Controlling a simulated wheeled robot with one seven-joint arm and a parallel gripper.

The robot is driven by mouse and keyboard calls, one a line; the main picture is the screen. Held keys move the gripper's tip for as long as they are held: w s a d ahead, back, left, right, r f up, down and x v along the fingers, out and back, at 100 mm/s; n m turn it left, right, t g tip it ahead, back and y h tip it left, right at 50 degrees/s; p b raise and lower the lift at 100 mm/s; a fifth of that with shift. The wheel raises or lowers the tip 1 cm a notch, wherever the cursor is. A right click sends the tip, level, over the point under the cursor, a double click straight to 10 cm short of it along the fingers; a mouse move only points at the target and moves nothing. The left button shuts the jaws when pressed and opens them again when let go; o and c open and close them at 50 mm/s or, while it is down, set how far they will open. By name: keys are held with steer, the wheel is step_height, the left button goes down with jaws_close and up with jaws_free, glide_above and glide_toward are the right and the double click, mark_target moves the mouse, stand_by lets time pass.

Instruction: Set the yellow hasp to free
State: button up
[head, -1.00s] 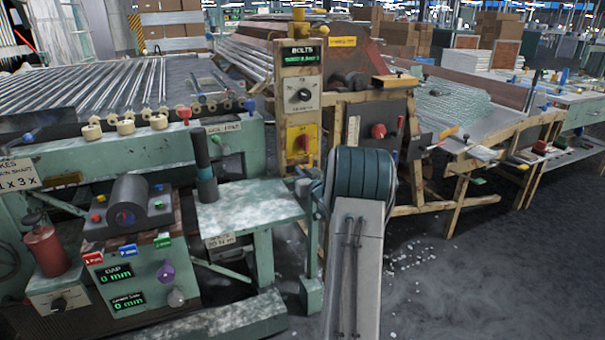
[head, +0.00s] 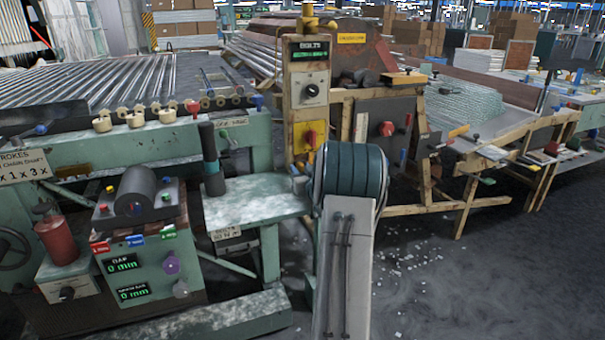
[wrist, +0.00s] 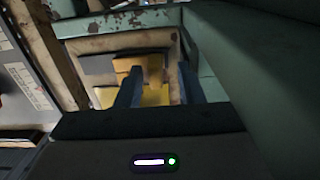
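In the wrist view, a yellow-orange piece (wrist: 153,66), which looks like the hasp, stands out from a worn cream panel (wrist: 88,46). A yellow plate (wrist: 157,95) shows below it. My gripper (wrist: 160,70) is open, its two dark blue fingers apart on the left and right of the piece. I cannot tell whether either finger touches it. The hasp's far end and its setting marks cannot be made out. In the head view my own arm covers the gripper, and I cannot pick out the hasp there.
A cream BOLTS post (head: 307,100) with a red knob on a yellow plate (head: 310,137) stands behind my arm. A green bench (head: 255,205) is at its left, a wooden-framed stand (head: 460,190) at its right. In the wrist view, a green beam (wrist: 255,65) runs close along the right.

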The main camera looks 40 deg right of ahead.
steer(key=p+v, duration=0.2)
steer(key=v, duration=1.1)
steer(key=shift+s+a, duration=0.2)
steer(key=shift+s, duration=0.1)
steer(key=a+r+g+y+p, duration=0.1)
steer(key=a+r+g+p, duration=0.5)
steer(key=a+r+p, duration=0.85)
steer(key=s+a+r+n+g+y+p, duration=0.1)
steer(key=s+a+r+g+p, duration=0.1)
steer(key=s+a+r+p, duration=0.2)
steer(key=s+a+r+n+g+y+p, duration=0.1)
steer(key=s+a+r+g+y+p, duration=0.1)
steer(key=s+a, duration=0.7)
steer(key=s+a+r+n+g+y+p, duration=0.1)
steer(key=s+a+r+g+p, duration=0.3)
steer(key=a, duration=0.7)
steer(key=s+r+p, duration=0.2)
steer(key=s+r, duration=0.1)
steer(key=shift+s+r+y, duration=0.3)
steer(key=shift+s, duration=0.05)
